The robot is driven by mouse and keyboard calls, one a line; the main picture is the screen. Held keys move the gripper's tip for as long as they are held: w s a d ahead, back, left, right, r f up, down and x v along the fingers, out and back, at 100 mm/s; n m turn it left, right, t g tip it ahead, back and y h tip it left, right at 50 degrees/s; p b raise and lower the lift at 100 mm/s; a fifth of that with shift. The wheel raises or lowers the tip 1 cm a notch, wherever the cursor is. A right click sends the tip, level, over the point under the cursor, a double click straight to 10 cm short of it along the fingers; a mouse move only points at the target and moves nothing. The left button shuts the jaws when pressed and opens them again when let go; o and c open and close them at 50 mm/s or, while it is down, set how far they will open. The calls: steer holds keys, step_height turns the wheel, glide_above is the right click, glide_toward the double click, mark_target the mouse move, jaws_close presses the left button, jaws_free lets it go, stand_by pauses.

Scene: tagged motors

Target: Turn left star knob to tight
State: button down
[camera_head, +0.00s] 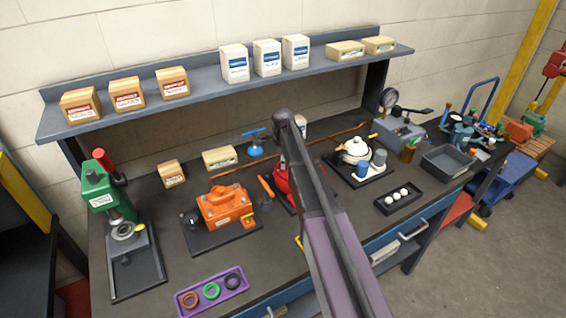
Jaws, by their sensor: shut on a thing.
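My arm (318,205) crosses the middle of the view, and its far end rises near the back of the bench. My gripper cannot be made out; the arm may hide it. An orange motor (225,204) sits on a dark plate left of my arm. A small dark round part (193,218) shows at its left side, too small to tell if it is a star knob. A red unit (281,181) is mostly hidden behind my arm. No star knob can be clearly picked out.
A green press (107,192) stands at the left. A purple tray (188,299) with rings lies at the front. Right of my arm are a plate with a white pot (355,150), a tray with white balls (382,205) and a grey bin (432,165). Boxes line the shelf (205,83).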

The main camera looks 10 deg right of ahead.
steer(key=shift+w+m, duration=0.15)
steer(key=shift+m, duration=0.55)
steer(key=c, duration=0.6)
jaws_free()
steer(key=shift+o, duration=1.1)
